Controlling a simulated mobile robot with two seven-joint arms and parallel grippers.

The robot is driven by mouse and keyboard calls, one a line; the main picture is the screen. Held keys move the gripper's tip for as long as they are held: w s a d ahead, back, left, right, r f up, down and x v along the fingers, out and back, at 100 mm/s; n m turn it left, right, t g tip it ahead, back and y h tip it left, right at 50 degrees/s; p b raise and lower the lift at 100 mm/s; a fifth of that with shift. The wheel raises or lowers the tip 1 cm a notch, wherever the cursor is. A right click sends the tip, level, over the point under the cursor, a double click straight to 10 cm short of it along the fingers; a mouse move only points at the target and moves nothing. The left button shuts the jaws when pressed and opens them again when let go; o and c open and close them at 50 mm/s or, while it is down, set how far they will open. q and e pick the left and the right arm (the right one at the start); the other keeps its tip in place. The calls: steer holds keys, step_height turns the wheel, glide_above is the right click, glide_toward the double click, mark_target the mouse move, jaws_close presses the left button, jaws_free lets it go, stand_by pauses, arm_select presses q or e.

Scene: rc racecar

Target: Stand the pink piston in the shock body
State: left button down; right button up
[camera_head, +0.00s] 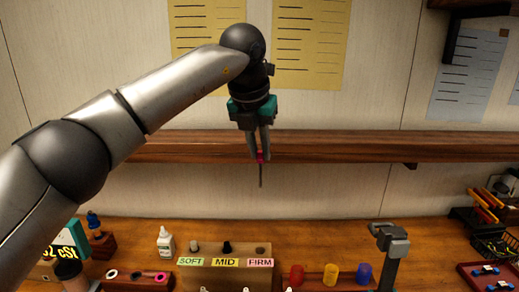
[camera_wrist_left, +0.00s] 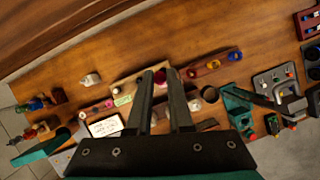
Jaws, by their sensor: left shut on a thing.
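My left gripper (camera_head: 261,155) hangs high above the bench, in front of the wooden shelf, pointing down. It is shut on the pink piston (camera_head: 260,157), whose thin dark rod points straight down below the fingertips. In the left wrist view the pink piston (camera_wrist_left: 160,74) shows between the two fingers, partly hidden by them. I cannot make out the shock body for certain in either view. My right gripper is not in view.
A wooden block (camera_head: 225,275) labelled SOFT, MID and FIRM stands on the bench. Right of it are orange, red and blue spools (camera_head: 330,274) and a grey stand (camera_head: 391,245). A white bottle (camera_head: 165,242) stands left. The shelf (camera_head: 340,146) runs behind my gripper.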

arm_select(q)
steer(key=shift+r+p, duration=3.55)
steer(key=shift+r, duration=0.85)
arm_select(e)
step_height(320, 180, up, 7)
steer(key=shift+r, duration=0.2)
arm_select(q)
steer(key=shift+f, duration=0.1)
